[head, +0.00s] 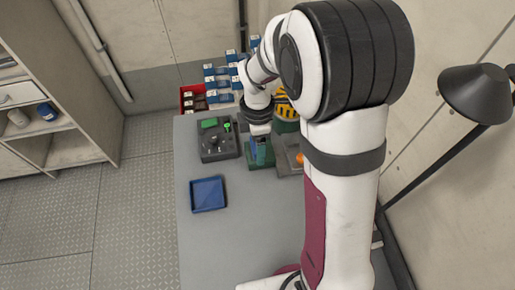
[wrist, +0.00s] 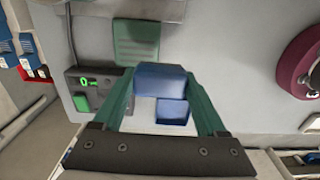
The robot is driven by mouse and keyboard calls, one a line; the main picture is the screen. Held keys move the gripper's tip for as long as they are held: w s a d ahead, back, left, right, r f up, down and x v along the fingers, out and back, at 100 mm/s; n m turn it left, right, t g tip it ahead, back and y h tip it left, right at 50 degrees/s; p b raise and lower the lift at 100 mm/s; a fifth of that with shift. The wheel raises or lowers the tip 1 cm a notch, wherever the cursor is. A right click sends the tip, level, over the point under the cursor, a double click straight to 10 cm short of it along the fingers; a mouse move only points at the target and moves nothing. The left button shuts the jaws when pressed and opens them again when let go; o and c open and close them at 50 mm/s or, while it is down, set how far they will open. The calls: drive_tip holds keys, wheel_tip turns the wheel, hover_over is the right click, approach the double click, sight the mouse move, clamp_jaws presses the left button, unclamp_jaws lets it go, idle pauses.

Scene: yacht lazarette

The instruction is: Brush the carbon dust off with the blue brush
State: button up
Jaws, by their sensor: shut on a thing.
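My gripper (wrist: 160,92) is shut on a blue block-shaped piece, apparently the blue brush (wrist: 160,78). One green finger is on each side of it in the wrist view. No bristles show. In the head view my gripper (head: 260,148) is over the far part of the grey table, right of a dark device, and the held piece is hard to make out there. A green ribbed piece (wrist: 137,42) lies on the table beyond the fingers in the wrist view. I cannot make out any carbon dust.
A dark grey device (head: 218,141) with a green display stands at the table's far left. An empty-looking blue tray (head: 208,194) lies nearer. Blue bins (head: 222,82) and a red crate (head: 190,98) stand behind. The table (head: 225,240) is clear at the front left.

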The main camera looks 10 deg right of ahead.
drive_tip(key=shift+r, duration=1.05)
